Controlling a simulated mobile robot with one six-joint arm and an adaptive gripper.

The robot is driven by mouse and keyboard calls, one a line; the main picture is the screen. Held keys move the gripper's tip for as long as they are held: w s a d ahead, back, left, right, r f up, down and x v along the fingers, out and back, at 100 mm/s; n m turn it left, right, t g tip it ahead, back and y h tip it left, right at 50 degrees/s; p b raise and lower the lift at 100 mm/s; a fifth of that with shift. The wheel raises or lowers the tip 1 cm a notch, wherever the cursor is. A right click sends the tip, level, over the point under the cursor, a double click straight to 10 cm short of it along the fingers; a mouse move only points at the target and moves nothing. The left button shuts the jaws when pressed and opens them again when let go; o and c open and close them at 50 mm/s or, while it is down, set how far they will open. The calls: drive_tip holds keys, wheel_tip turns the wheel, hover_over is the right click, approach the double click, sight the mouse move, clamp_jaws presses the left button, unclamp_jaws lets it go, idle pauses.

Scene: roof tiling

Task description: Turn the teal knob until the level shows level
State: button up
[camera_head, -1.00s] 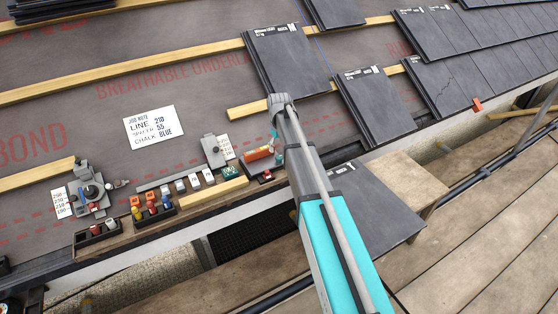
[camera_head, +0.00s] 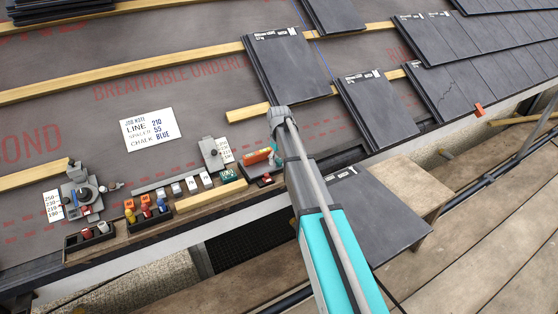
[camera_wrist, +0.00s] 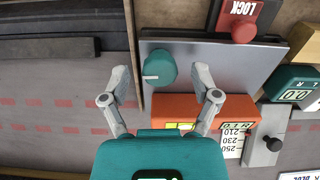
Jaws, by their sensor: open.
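The teal knob (camera_wrist: 160,68) is a round knob with a pale pointer mark on its left side, on a grey plate (camera_wrist: 208,60) in the wrist view. My gripper (camera_wrist: 160,97) is open, its two fingers apart below and either side of the knob, with nothing between the tips.
A red knob (camera_wrist: 243,30) by a LOCK label stands above the plate. In the head view, small coloured blocks (camera_head: 148,208) and a job note (camera_head: 147,129) lie left.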

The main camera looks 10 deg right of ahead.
sight(279, 159)
clamp_jaws()
idle(0.3)
drive_tip(key=shift+m, duration=0.4)
unclamp_jaws()
drive_tip(key=shift+n, duration=0.4)
wheel_tip(279, 159, up, 14)
drive_tip(key=p, duration=1.3)
drive_tip(key=shift+p, duration=0.4)
